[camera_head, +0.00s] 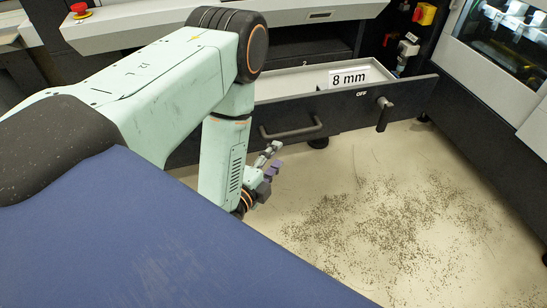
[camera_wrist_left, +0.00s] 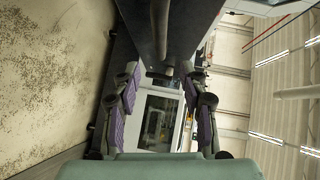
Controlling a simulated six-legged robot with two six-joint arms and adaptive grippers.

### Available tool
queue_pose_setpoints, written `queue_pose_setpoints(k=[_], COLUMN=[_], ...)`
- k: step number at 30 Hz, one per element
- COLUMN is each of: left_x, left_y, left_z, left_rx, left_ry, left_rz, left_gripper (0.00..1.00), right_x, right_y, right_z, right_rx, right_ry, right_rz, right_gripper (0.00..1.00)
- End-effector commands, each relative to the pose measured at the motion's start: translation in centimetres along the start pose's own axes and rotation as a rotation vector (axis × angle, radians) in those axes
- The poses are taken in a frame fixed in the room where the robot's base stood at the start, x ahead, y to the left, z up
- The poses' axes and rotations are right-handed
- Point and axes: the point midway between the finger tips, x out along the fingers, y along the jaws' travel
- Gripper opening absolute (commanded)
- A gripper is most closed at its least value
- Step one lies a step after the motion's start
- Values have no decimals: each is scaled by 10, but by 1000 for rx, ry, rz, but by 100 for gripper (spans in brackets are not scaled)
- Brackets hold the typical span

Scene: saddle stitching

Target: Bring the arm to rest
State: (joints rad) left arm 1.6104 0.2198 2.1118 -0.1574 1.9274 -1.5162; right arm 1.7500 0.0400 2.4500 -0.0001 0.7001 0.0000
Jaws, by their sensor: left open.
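My left gripper (camera_head: 268,164) hangs at the end of my pale green left arm, low in front of the dark drawer front. In the head view only part of its purple-padded fingers shows past the forearm. In the left wrist view the gripper (camera_wrist_left: 161,85) has its two fingers spread apart, with nothing held between them. A dark bar, seemingly a handle (camera_wrist_left: 163,38), shows beyond the fingertips; how far away it is I cannot tell. My right gripper is not in view.
An open drawer (camera_head: 424,81) holds a white "8 mm" sign (camera_head: 349,78). Its front has a bar handle (camera_head: 291,132) and a lever (camera_head: 384,114) near the word OFF. Dark scraps (camera_head: 390,225) litter the floor. A red button (camera_head: 80,9) sits upper left.

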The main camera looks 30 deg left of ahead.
Motion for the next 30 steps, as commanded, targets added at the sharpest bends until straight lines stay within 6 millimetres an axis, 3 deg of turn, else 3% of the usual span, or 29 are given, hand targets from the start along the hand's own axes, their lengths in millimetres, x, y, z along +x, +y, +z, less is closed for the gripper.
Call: queue_pose_setpoints(k=[12,14,17,23,26,30], left_x=[0,0,-7,-55,-92,-157], left_y=[2,10,37,106,134,160], left_z=[0,1,4,5,2,-3], left_rx=[-48,-118,-299,-701,-882,-1085], left_ry=[-1,-6,-48,-262,-429,-731], left_rz=[10,44,172,511,667,855], left_gripper=[43,43,43,43,43,43], right_x=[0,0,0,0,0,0], right_y=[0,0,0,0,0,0], right_z=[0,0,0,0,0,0], right_rx=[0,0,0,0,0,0], right_ry=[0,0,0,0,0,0], right_rz=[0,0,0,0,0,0], right_gripper=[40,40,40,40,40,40])
